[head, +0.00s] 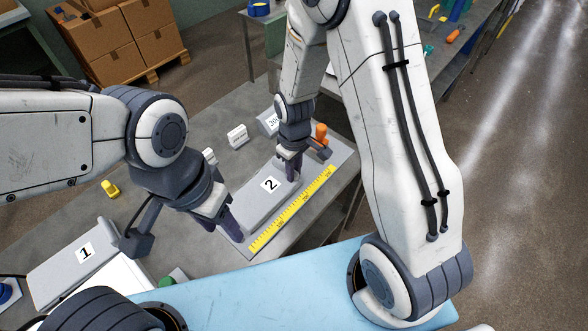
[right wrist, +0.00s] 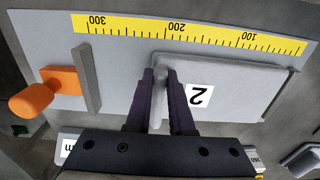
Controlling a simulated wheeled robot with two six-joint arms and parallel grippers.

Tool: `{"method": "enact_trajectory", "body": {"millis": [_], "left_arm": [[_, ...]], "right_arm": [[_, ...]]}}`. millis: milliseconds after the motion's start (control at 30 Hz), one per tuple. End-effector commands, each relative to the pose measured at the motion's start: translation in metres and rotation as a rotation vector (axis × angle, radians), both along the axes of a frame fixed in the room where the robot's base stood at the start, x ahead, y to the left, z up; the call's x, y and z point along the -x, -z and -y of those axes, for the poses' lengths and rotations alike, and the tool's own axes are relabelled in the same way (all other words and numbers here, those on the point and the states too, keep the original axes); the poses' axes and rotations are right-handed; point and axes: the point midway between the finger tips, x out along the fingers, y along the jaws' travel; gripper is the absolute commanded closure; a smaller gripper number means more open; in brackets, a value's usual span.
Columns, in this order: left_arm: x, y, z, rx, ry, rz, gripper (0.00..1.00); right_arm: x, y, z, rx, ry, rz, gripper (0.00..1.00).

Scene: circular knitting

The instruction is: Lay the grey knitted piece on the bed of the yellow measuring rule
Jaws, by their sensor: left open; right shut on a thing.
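The grey knitted piece (head: 262,203), a smooth panel with a white "2" label, lies along the light grey bed of the yellow measuring rule (head: 290,212). In the right wrist view the piece (right wrist: 235,78) lies flat beside the yellow scale (right wrist: 185,28). My right gripper (right wrist: 160,75) is shut on a narrow grey fold at one end of the piece; in the head view this gripper (head: 293,178) is at the far end. My left gripper (head: 236,235) is open at the near end, its fingertips close to the bed. Whether they touch the piece cannot be told.
An orange handle (right wrist: 45,95) and a grey upright bar (right wrist: 87,78) stand at one end of the bed. A grey panel labelled "1" (head: 75,262) lies at lower left. A yellow object (head: 110,188) and a small white label block (head: 237,136) sit on the grey table.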

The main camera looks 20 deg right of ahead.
Motion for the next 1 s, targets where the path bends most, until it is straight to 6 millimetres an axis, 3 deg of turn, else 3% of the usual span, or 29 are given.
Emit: {"method": "enact_trajectory", "body": {"millis": [233,267,300,333,700,1000], "left_arm": [[0.0,0.003,0.0,0.0,0.0,0.0,0.5],[0.0,0.003,0.0,0.0,0.0,0.0,0.5],[0.0,0.002,0.0,0.0,0.0,0.0,0.5],[0.0,0.002,0.0,0.0,0.0,0.0,0.5],[0.0,0.0,0.0,0.0,0.0,0.0,0.5],[0.0,0.002,0.0,0.0,0.0,0.0,0.5]], "right_arm": [[0.0,0.004,0.0,0.0,0.0,0.0,1.0],[0.0,0.003,0.0,0.0,0.0,0.0,0.72],[0.0,0.003,0.0,0.0,0.0,0.0,0.57],[0.0,0.003,0.0,0.0,0.0,0.0,0.5],[-0.001,-0.007,0.0,0.0,0.0,0.002,0.5],[-0.002,-0.068,0.0,-0.001,-0.001,0.007,0.5]]}}
